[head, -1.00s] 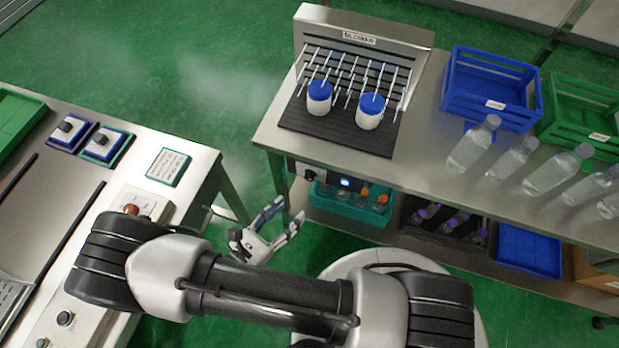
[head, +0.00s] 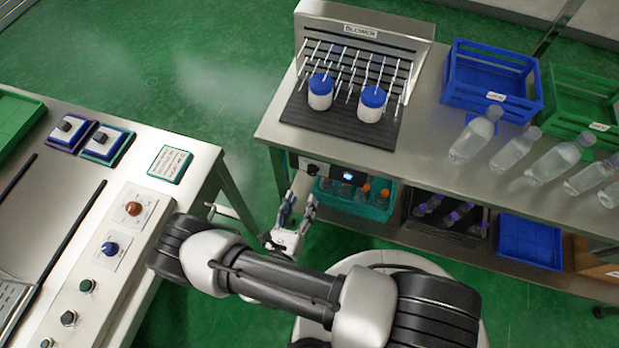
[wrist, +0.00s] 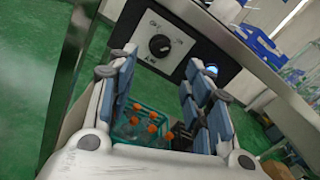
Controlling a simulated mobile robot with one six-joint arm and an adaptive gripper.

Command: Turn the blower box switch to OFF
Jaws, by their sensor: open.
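The blower box (head: 331,172) hangs under the front edge of the bench, below the blower rack (head: 362,125). In the wrist view the box front (wrist: 178,28) carries a round black switch knob (wrist: 159,45) on a pale label plate and a lit blue display (wrist: 211,69). The knob's light pointer mark and the lettering are too small to read a setting. My gripper (head: 299,203) is open and empty just in front of and below the box. In the wrist view the knob lies beyond the gap between my fingers (wrist: 160,80), not touching them.
A teal crate of orange-capped bottles (head: 352,203) stands on the shelf under the box. Two blue-lidded jars (head: 320,92) sit on the rack. A bench leg (wrist: 66,95) is close at left. A control table (head: 192,190) stands at left.

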